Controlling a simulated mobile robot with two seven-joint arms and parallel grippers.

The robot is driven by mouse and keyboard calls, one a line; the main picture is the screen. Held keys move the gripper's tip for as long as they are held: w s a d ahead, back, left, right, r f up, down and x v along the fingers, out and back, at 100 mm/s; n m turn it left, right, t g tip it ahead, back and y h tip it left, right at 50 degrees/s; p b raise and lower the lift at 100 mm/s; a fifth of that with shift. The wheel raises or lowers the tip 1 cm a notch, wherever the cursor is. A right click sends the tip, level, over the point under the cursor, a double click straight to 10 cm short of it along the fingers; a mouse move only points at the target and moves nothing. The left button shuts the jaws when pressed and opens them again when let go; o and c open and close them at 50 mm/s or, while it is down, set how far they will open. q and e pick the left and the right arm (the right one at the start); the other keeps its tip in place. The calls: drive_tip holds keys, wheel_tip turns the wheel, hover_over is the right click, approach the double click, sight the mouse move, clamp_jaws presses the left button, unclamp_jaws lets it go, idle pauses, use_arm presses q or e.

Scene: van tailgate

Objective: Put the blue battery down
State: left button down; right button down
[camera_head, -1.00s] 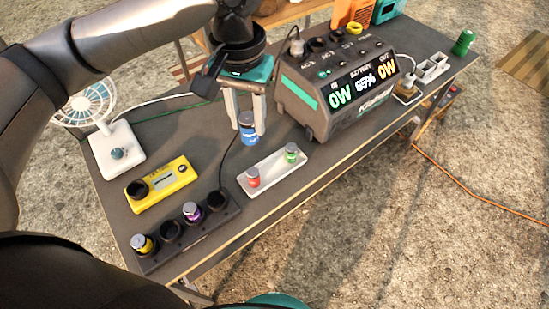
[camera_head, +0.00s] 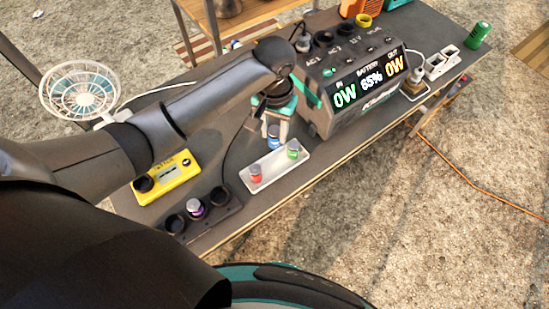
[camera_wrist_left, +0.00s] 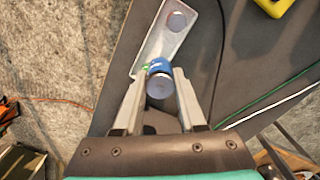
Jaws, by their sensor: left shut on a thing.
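The blue battery (camera_head: 273,138) is upright between the fingers of my left gripper (camera_head: 275,125), which is shut on it. In the left wrist view the blue battery (camera_wrist_left: 160,68) sits between both fingertips. A pale tray (camera_head: 268,176) lies just in front of it, with a red battery (camera_head: 256,173) and a green battery (camera_head: 293,149) standing on it. The blue battery's lower end overlaps the tray's far edge in the head view; I cannot tell whether it touches anything. In the wrist view the green battery is mostly hidden. My right gripper is not in view.
A power station (camera_head: 352,90) reading 65% stands close right of my left gripper. A yellow tester (camera_head: 180,172) and a dark holder (camera_head: 225,212) with a purple battery (camera_head: 195,208) lie left of the tray. A fan (camera_head: 78,92) stands behind my arm.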

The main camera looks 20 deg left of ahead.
use_arm(q)
drive_tip(key=shift+f+b, duration=1.6)
drive_tip(key=shift+f, duration=4.55)
drive_tip(key=shift+f, duration=0.15)
drive_tip(key=shift+c, duration=2.4)
unclamp_jaws()
wheel_tip(320, 180, up, 12)
drive_tip(key=p, duration=0.3)
drive_tip(key=shift+r, duration=0.2)
